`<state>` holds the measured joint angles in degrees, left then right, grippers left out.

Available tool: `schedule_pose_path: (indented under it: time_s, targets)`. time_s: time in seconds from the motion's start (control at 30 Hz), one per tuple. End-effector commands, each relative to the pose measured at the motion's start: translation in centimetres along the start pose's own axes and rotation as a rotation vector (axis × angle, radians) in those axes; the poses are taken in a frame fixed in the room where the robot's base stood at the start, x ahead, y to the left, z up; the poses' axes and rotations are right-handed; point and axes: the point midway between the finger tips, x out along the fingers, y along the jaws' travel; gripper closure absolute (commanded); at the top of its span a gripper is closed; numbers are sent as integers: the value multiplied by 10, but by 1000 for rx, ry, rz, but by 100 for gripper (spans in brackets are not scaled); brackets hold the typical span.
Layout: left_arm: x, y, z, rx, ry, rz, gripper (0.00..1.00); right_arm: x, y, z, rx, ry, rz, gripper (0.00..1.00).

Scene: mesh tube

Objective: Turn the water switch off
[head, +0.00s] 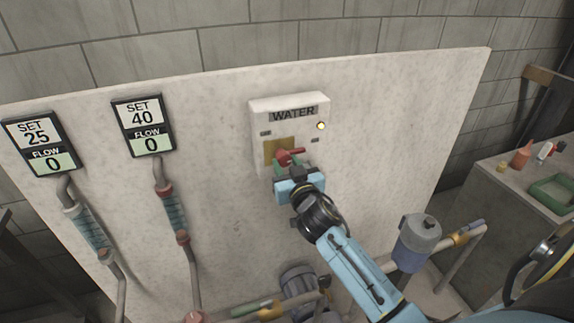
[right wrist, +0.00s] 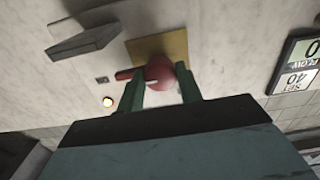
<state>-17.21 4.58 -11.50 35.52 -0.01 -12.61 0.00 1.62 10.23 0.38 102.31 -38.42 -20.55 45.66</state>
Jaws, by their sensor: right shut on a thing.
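The water switch is a white box (head: 258,113) labelled WATER on the pale panel, with a red knob (head: 292,155) on a brass plate (head: 270,150). A lit yellowish lamp (head: 321,126) is at the box's right side. My right gripper (head: 287,166) is at the knob, its green fingers on either side of it. In the right wrist view the red knob (right wrist: 158,72) sits between the fingertips (right wrist: 160,85), its lever pointing left. The lamp (right wrist: 107,102) glows there too. The fingers hide part of the knob. My left gripper is not in view.
Two flow displays, SET 25 (head: 34,143) and SET 40 (head: 143,126), both read FLOW 0, with pipes below. A grey canister (head: 417,235) stands low to the right of my arm. A side bench (head: 500,190) with small bottles and a green tray (head: 552,194) is at right.

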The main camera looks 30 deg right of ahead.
Motion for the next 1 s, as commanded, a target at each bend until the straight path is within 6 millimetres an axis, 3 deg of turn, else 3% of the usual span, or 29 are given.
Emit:
schedule_pose_path:
  time_s: [0.27,1.0]
  targets:
    - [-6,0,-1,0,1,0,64,0,0,-1,-144,0,0,87]
    - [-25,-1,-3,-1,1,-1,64,0,2,-2,-837,0,0,87]
